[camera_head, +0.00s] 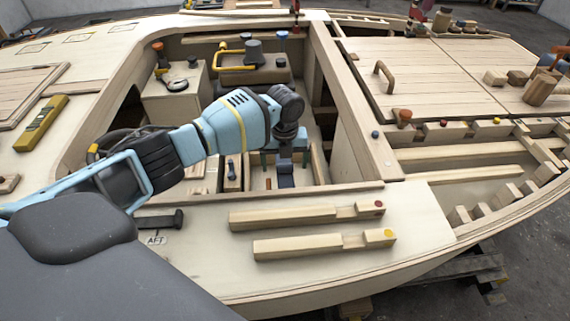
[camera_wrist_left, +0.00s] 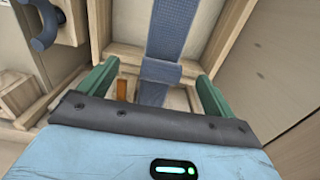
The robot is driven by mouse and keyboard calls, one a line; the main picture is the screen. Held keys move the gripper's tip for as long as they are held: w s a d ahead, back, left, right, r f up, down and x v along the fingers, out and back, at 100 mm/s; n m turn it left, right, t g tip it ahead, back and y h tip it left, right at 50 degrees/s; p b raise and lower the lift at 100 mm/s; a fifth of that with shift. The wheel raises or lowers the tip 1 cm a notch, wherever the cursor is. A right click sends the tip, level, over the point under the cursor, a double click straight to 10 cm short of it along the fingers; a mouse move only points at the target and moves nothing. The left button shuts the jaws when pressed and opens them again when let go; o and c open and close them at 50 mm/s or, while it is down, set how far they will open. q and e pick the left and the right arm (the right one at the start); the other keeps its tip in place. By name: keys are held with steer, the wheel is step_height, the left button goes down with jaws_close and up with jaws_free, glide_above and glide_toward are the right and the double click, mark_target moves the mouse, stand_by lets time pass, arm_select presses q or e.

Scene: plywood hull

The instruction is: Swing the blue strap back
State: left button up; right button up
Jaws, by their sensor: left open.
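The blue strap (camera_wrist_left: 178,32) runs down from the top of the left wrist view, with a thicker folded band (camera_wrist_left: 158,72) lower down. A small part of the strap (camera_head: 286,181) shows below my gripper in the head view. My left gripper (camera_wrist_left: 157,86) is open, with its green fingers on either side of the strap's lower part and a gap at each side. In the head view the left gripper (camera_head: 285,160) points down into the open cockpit well. The strap's lower end is hidden behind the gripper body in the wrist view. My right gripper is not in view.
Wooden well walls stand close on the right in the wrist view (camera_wrist_left: 285,75). A blue-grey hook-like fitting (camera_wrist_left: 45,25) is at upper left. Two notched wooden bars (camera_head: 285,217) (camera_head: 300,246) lie on the near deck.

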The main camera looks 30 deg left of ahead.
arm_select(q)
steer(key=shift+f, duration=0.45)
steer(key=shift+c, duration=0.3)
